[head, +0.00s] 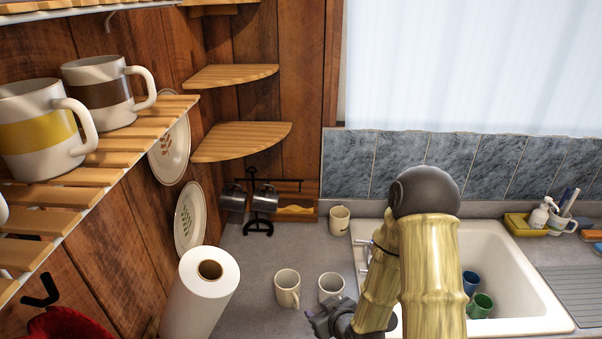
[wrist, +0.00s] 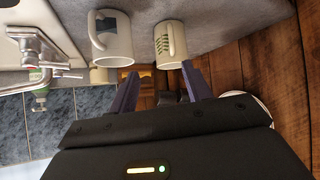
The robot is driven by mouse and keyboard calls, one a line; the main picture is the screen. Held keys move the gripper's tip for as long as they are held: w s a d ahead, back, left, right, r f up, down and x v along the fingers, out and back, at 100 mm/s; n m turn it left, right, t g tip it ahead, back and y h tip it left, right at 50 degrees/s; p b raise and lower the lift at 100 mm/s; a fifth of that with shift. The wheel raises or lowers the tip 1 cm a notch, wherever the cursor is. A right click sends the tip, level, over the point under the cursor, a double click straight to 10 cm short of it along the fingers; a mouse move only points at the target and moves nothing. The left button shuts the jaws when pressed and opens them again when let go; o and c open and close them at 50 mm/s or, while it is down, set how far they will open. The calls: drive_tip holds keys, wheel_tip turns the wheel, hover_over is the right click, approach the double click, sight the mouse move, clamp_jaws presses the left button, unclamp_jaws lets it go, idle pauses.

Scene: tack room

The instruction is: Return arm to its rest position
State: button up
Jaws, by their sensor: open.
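My arm, with yellowish segments and a dark round joint, reaches down in front of the sink in the head view. My gripper (head: 320,322) is low over the counter, near two pale mugs. In the wrist view its two purple-grey fingers (wrist: 160,72) are spread apart with nothing held between them. Ahead of them are a mug with a dark blue square (wrist: 112,36) and a mug with a green leaf pattern (wrist: 170,45). The head view shows the two pale mugs, a left one (head: 287,289) and a right one (head: 331,287), standing on the counter.
A paper towel roll (head: 202,295) stands left of the mugs. The white sink (head: 515,265) behind my arm holds a blue cup (head: 470,281) and a green cup (head: 481,305). Shelf slats (head: 115,150) with mugs overhang the left side. A mug rack (head: 262,205) stands in the back corner.

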drive_tip(key=s+d+r+m+g+h+b, duration=0.4)
drive_tip(key=s+d+r+m+g+b, duration=0.2)
drive_tip(key=s, duration=0.7)
drive_tip(key=d+r, duration=0.2)
drive_tip(key=d, duration=0.2)
drive_tip(key=shift+g, duration=0.3)
drive_tip(key=shift+r, duration=0.1)
